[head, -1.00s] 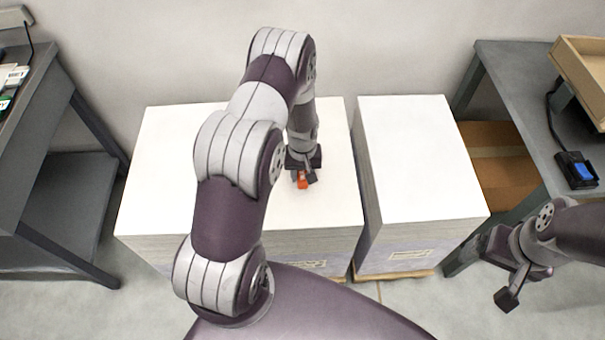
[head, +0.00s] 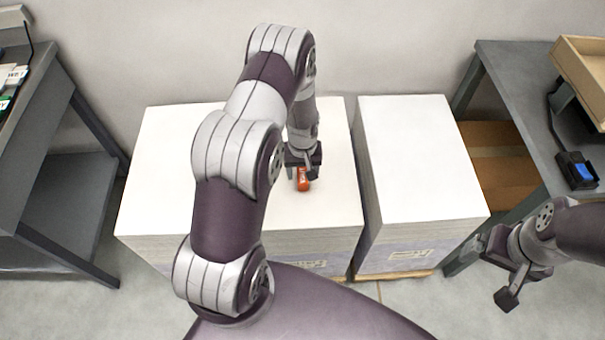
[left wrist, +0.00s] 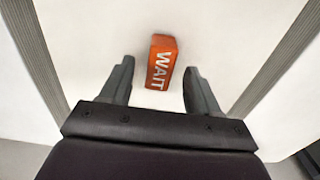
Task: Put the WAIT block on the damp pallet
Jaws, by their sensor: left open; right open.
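The orange WAIT block (head: 303,179) lies on top of the left white paper stack (head: 160,190). In the left wrist view the block (left wrist: 161,62) shows white WAIT lettering, and its near end reaches between the fingertips. My left gripper (head: 303,172) is open over the block, with a gap on each side of it; it also shows in the left wrist view (left wrist: 158,80). My right gripper (head: 492,272) is open and empty at the lower right, away from the stacks. I cannot tell from these frames which stack is the damp pallet.
A second white stack (head: 420,160) stands to the right across a narrow gap, on a wooden pallet (head: 400,275). Dark tables stand at the left (head: 50,120) and right (head: 515,90). A cardboard box (head: 490,165) sits under the right table.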

